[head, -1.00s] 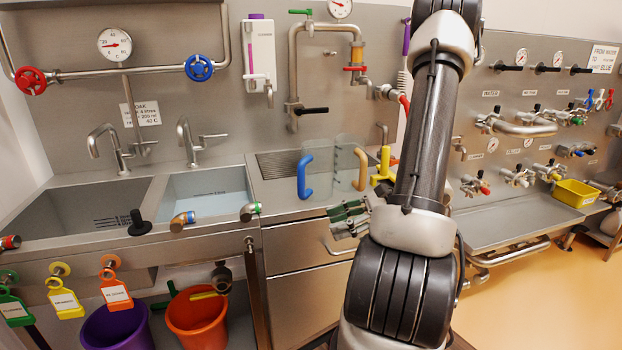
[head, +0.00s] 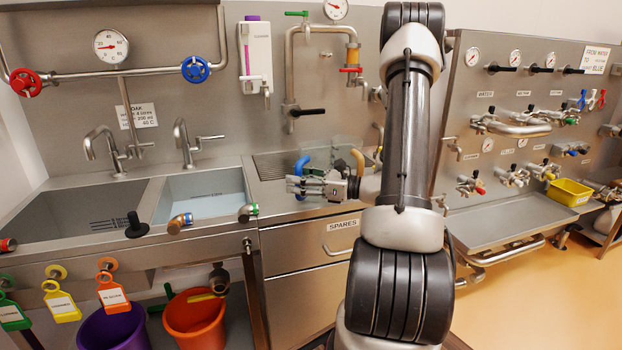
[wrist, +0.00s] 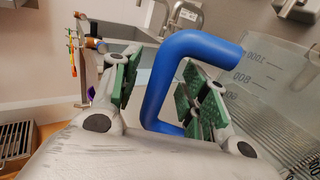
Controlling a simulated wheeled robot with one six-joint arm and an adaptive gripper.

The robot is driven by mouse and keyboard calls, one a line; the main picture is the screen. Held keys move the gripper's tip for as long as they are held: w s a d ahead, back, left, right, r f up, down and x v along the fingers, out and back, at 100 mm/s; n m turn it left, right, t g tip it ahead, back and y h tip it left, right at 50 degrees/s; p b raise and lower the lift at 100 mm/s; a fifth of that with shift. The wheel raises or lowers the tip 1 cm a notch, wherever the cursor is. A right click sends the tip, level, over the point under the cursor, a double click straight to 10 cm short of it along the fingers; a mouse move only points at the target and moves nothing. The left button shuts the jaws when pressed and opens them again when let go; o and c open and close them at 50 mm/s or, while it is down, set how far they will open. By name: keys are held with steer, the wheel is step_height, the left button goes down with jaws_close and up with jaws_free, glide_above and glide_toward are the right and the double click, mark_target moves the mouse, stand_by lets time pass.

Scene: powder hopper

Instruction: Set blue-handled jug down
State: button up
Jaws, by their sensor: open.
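The clear graduated jug with a blue handle stands upright on the steel drainer beside the small sink; its blue handle (head: 300,164) is partly hidden behind my gripper (head: 316,187) in the head view. In the wrist view the blue handle (wrist: 157,92) rises between the green pads of my gripper (wrist: 165,88). The fingers are open, one on each side of the handle, with a visible gap to the right pad.
A second jug with a tan handle (head: 358,160) stands just right of the blue-handled one. The small sink (head: 212,190) holds pale liquid at the left. The Spares drawer (head: 312,240) is below. A yellow bin (head: 570,192) sits on the right-hand shelf.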

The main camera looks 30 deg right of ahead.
jaws_close()
steer(key=shift+r, duration=0.15)
